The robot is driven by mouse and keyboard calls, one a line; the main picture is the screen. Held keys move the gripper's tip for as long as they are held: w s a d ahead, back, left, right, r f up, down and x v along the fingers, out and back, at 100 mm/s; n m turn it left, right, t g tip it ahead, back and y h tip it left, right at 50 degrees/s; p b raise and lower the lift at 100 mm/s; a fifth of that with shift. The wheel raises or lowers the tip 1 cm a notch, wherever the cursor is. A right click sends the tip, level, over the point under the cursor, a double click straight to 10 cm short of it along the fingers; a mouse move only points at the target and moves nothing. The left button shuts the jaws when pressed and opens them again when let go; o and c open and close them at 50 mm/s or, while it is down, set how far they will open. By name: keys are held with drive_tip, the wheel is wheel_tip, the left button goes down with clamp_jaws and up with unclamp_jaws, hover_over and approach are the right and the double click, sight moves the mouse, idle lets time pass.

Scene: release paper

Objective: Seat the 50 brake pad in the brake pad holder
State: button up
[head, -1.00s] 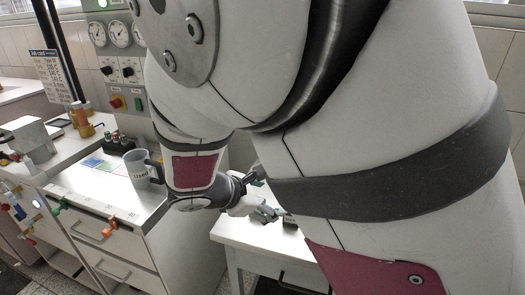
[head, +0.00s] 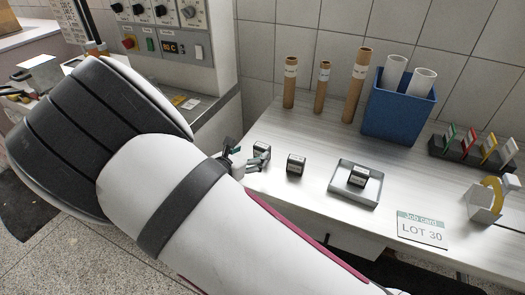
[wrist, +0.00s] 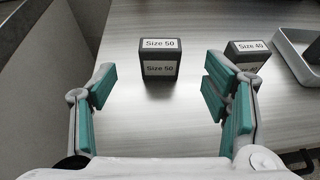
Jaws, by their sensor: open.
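The 50 brake pad is a dark block with white "Size 50" labels in the wrist view (wrist: 160,72), upright on the bench. In the head view it appears to be the leftmost dark block (head: 262,149). My gripper (wrist: 160,88) is open and empty, its teal-padded fingers spread to either side of the near space, with the 50 block just beyond, between their lines. In the head view my gripper (head: 248,158) is at the bench's left edge, beside that block. No part is clearly recognisable as the brake pad holder.
A "Size 40" block (wrist: 248,52) stands right of the 50 block. A shallow grey tray (head: 342,190) holds another dark block (head: 358,176). A "LOT 30" card (head: 422,229) lies in front.

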sight(260, 148)
drive_tip(key=shift+x, duration=3.2)
drive_tip(key=shift+r, duration=0.15)
drive_tip(key=c, duration=1.4)
